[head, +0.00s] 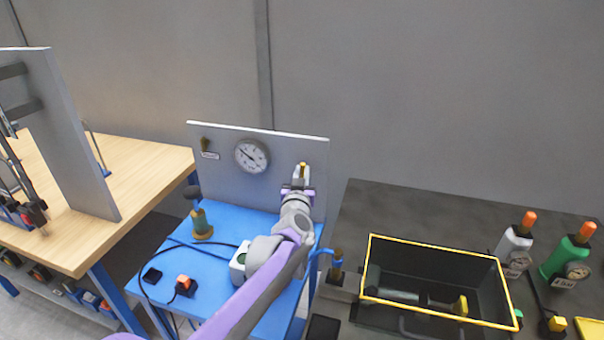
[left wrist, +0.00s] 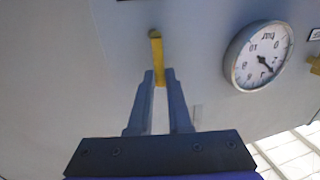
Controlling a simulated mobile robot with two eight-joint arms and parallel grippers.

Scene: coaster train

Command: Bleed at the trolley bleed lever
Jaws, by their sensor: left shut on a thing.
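The blue trolley (head: 180,255) has a grey upright panel (head: 225,185) at its back. A small yellow lever (head: 303,167) sits on the right part of that panel. The lever also shows in the left wrist view (left wrist: 156,50), between the fingertips. My left gripper (head: 300,184) is at the panel, shut on the lever. In the left wrist view the two fingers (left wrist: 160,80) flank its near end. A round dial gauge (head: 252,156) is on the panel left of the lever and shows in the left wrist view (left wrist: 259,57). My right gripper is not in view.
A brass fitting with a label (head: 208,148) is at the panel's upper left. A yellow-rimmed black crate (head: 432,249) and bottles (head: 515,245) stand on the dark bench at right.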

